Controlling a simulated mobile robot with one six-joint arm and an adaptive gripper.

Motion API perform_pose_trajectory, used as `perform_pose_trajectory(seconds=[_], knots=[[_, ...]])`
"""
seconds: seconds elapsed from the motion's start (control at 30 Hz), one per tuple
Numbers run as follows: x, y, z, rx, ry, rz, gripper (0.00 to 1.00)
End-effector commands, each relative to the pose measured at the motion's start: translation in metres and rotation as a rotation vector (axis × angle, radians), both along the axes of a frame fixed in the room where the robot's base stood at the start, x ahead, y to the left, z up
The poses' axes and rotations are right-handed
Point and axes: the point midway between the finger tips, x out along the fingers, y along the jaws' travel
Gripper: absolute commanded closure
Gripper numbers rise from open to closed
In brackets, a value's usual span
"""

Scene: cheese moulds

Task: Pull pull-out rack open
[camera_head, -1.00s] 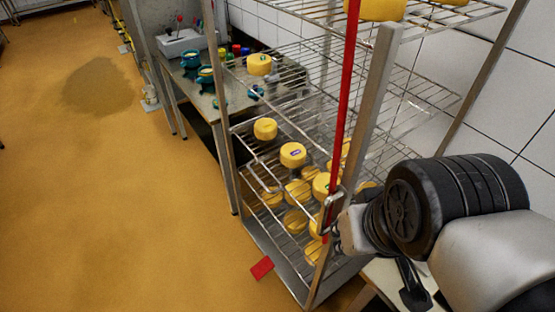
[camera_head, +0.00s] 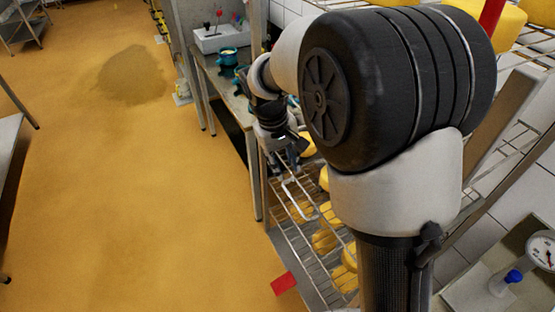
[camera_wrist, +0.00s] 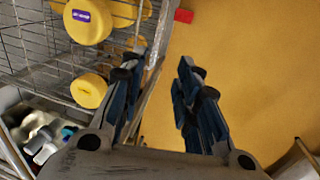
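The pull-out rack (camera_head: 322,265) is a wire shelf low in a metal rack frame, with yellow cheeses on it. Its looped wire handle (camera_head: 301,197) sticks out at the front left. My gripper (camera_head: 292,157) is just above the handle, pointing down. In the wrist view my gripper (camera_wrist: 160,75) is open, its two blue-and-black fingers apart. A thin metal bar or edge shows between the fingers, nearer the left one; I cannot tell whether it touches. Yellow cheeses (camera_wrist: 88,22) and wire shelving lie left of the fingers. My arm hides much of the rack in the head view.
A red card (camera_head: 284,283) lies at the rack's foot. A steel table (camera_head: 228,95) with teal pots stands behind the rack. A gauge (camera_head: 541,250) and a blue-capped bottle (camera_head: 506,283) are at the lower right. The yellow-brown floor (camera_head: 130,200) to the left is open.

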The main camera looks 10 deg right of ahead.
Motion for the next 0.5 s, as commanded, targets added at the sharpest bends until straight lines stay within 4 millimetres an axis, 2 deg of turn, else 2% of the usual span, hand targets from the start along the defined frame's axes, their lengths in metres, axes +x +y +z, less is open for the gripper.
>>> perform_pose_trajectory(seconds=[0.17,0.5], knots=[[0.002,-0.003,-0.019,-0.002,0.004,0.001,0.7],[0.005,-0.016,-0.09,-0.002,0.006,0.0,0.7]])
